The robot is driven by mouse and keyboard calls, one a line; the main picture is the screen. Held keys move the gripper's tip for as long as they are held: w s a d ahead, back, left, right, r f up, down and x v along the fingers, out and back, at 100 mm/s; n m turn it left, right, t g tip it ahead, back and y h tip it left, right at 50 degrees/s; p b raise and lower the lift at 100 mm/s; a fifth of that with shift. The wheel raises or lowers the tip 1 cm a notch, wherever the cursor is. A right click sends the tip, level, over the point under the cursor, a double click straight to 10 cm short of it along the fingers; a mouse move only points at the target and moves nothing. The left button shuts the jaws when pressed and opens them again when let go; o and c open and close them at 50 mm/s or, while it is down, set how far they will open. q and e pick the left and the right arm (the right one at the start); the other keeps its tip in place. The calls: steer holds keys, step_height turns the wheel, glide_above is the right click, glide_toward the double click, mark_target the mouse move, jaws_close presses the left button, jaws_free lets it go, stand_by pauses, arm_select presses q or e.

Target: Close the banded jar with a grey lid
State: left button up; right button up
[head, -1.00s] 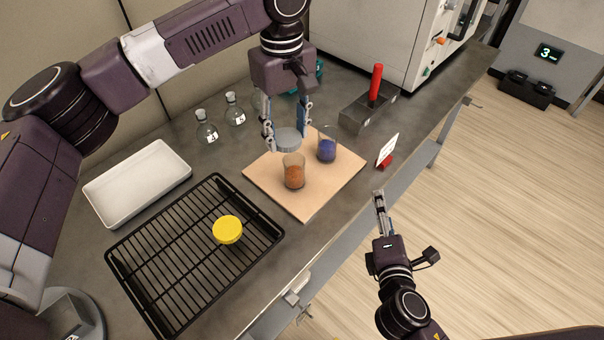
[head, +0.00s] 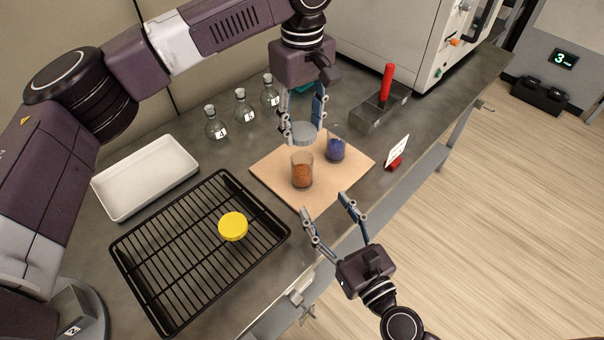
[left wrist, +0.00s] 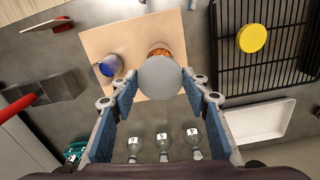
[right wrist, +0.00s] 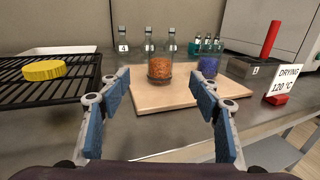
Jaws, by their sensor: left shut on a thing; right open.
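My left gripper (head: 304,130) is shut on a grey lid (head: 304,134) and holds it above the board, close over the jar with orange contents (head: 302,175). In the left wrist view the lid (left wrist: 160,77) partly covers that jar. The orange jar is open and upright on the board; it also shows in the right wrist view (right wrist: 160,68). A second open jar with blue-purple contents (head: 336,149) stands behind it to the right. My right gripper (head: 323,200) is open and empty, in front of the board's near edge.
The wooden board (head: 318,198) lies on the grey bench. A yellow lid (head: 233,226) lies on a black rack (head: 160,280). A white tray (head: 145,180), stoppered flasks (head: 243,112), a metal holder with a red handle (head: 387,85) and a "DRYING 120 °C" sign (right wrist: 284,84) stand around.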

mark_target(307, 178)
steer(key=shift+w, duration=0.1)
steer(key=x, duration=1.2)
jaws_close()
stand_by(0.5)
